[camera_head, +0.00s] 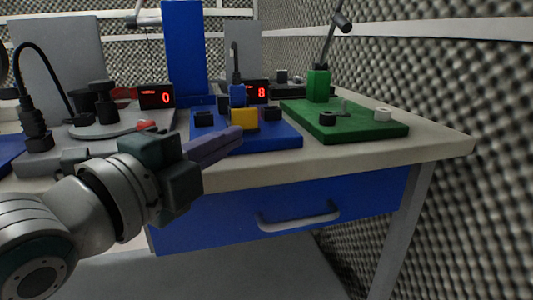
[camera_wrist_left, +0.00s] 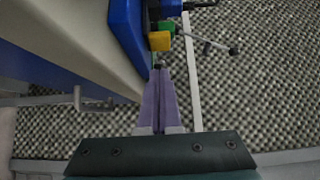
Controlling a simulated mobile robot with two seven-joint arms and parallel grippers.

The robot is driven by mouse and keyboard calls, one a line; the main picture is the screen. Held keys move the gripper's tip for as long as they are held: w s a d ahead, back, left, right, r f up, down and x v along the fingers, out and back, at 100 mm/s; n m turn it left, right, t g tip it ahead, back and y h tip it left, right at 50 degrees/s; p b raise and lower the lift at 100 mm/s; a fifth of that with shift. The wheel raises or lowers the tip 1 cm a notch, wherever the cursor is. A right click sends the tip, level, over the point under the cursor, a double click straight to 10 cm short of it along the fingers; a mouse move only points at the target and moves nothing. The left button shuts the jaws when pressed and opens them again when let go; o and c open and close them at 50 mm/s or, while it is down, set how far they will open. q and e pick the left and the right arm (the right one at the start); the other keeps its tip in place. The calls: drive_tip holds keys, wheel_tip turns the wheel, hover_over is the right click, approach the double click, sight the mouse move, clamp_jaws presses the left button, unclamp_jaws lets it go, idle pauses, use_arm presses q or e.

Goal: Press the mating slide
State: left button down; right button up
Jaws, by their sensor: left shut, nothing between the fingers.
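A blue fixture base (camera_head: 270,141) sits near the front edge of the bench. It carries a yellow block (camera_head: 244,119) between two black blocks, with a blue upright part behind it. The yellow block may be the mating slide; I cannot tell for sure. It also shows in the left wrist view (camera_wrist_left: 159,41), just beyond my fingertips. My left gripper (camera_head: 240,133) has its purple fingers shut and empty, pointing at the front of the yellow block. I cannot tell whether they touch it. My right gripper is in neither view.
A red "8" display (camera_head: 257,92) stands behind the fixture, a "0" display (camera_head: 157,96) to the left. A green fixture (camera_head: 365,131) with a lever is at the right. A grey fixture with a round disc (camera_head: 150,122) is left. A blue drawer (camera_head: 370,196) is below the bench top.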

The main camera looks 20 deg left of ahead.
use_arm(q)
drive_tip(key=s+a, duration=0.2)
drive_tip(key=s, duration=0.4)
drive_tip(key=shift+r+p, duration=0.15)
drive_tip(key=shift+p, duration=0.25)
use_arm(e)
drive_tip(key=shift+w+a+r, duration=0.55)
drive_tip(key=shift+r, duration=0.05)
use_arm(q)
drive_tip(key=s+r+n+g+y+p, duration=0.3)
drive_tip(key=s+r+n+g+p, duration=1.25)
drive_tip(key=p, duration=1.55)
wheel_tip(320, 180, up, 36)
drive_tip(key=s+n+t+p, duration=0.1)
drive_tip(key=s+n+p, duration=0.1)
drive_tip(key=p, duration=3.3)
drive_tip(key=shift+s+n, duration=0.2)
drive_tip(key=shift+n, duration=0.15)
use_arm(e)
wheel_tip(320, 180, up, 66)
